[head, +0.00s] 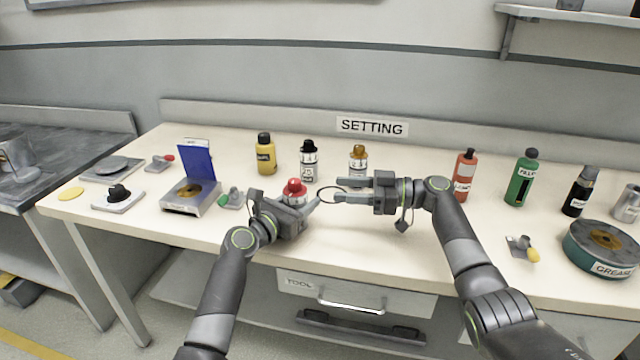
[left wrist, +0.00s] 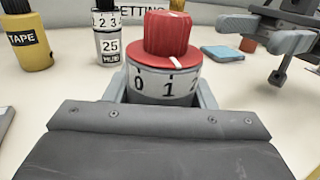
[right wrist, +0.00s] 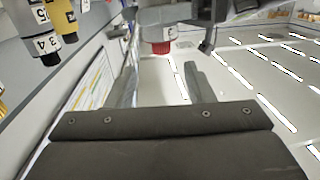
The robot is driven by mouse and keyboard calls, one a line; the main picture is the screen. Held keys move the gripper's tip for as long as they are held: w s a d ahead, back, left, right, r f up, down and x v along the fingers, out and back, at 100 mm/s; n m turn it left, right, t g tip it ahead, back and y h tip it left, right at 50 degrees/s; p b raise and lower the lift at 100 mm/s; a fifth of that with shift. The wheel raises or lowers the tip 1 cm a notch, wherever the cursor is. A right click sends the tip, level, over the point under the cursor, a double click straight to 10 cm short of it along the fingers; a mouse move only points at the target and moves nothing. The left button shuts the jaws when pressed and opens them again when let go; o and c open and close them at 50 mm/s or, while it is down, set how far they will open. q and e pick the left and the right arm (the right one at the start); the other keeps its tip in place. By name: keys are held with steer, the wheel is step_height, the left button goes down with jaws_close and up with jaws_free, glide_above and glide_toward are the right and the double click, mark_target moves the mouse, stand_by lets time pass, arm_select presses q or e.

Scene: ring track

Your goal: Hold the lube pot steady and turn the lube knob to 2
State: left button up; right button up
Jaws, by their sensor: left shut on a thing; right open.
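The pot with a red knob (head: 294,186) stands upright on the bench; I take it as the lube pot, its name not being readable. In the left wrist view its pale body (left wrist: 163,84) shows a scale with 0, 1 and part of 2. The white mark on the red knob (left wrist: 170,36) sits close to the 1. My left gripper (head: 300,208) is shut around the body, one finger on each side. My right gripper (head: 337,191) is open and empty, right of the knob, its fingers pointing left. The knob (right wrist: 160,47) shows beyond its fingertips in the right wrist view.
Yellow (head: 266,157), black-capped (head: 309,162) and orange-topped (head: 358,163) bottles stand behind. A blue-lidded box (head: 192,192) is left. Red (head: 466,178) and green (head: 523,180) bottles and a grease tin (head: 602,248) are right. A SETTING label (head: 372,127) is on the back edge.

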mark_target(294, 180)
steer(key=a+m+t, duration=0.1)
steer(key=a, duration=0.3)
steer(key=w+a+r+m+t+h, duration=0.1)
steer(key=a+t, duration=0.1)
steer(key=a, duration=0.2)
steer(key=w+a+m+t, duration=0.1)
steer(key=a+t, duration=0.1)
steer(key=a, duration=0.1)
steer(key=shift+w+a+r+h, duration=0.2)
steer(key=shift+a+h, duration=0.1)
steer(key=shift+a, duration=0.1)
steer(key=shift+c, duration=0.5)
steer(key=shift+f, duration=0.1)
steer(key=c, duration=0.9)
steer(key=shift+f+n+g+y, duration=0.1)
steer(key=shift+n+g+y, duration=0.5)
steer(key=shift+g, duration=0.6)
steer(key=shift+n+g+y, duration=0.3)
steer(key=shift+n+g, duration=0.5)
steer(key=shift+g, duration=0.4)
steer(key=shift+n+g, duration=0.4)
steer(key=shift+g, duration=0.2)
steer(key=o, duration=1)
